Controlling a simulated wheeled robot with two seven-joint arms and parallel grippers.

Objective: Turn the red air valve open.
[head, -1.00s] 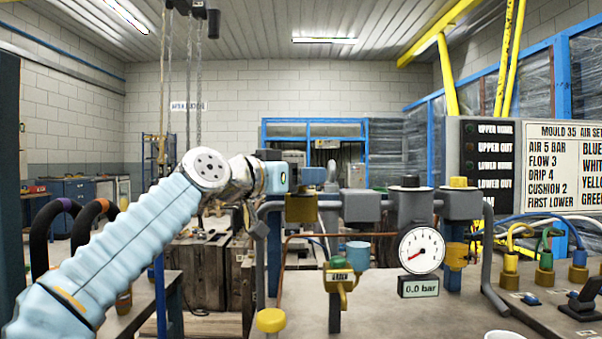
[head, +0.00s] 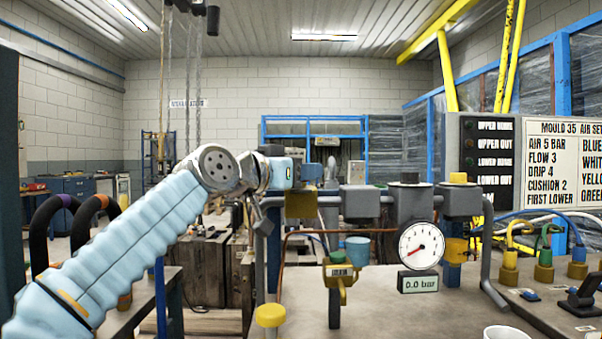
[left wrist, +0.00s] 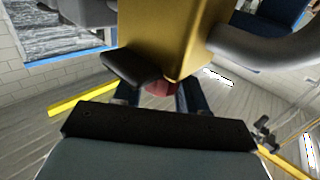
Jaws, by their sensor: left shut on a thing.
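My left gripper (head: 308,174) is at the gold valve block (head: 300,204) on the grey pipework, left of the gauge. In the left wrist view the gold block (left wrist: 172,35) fills the upper middle. The two dark blue fingers of my left gripper (left wrist: 157,93) are closed around a small red piece (left wrist: 160,88), which appears to be the red valve's handle. Most of the red piece is hidden by the fingers and a dark part in front. In the head view I see no red handle. My right gripper is not in view.
A round gauge (head: 421,246) stands above a display (head: 418,282) reading 0.0 bar. A yellow-handled fitting (head: 341,275) and a yellow knob (head: 270,316) stand in front of the pipes. A white cup (head: 503,333) is at the near edge of the grey bench (head: 400,315).

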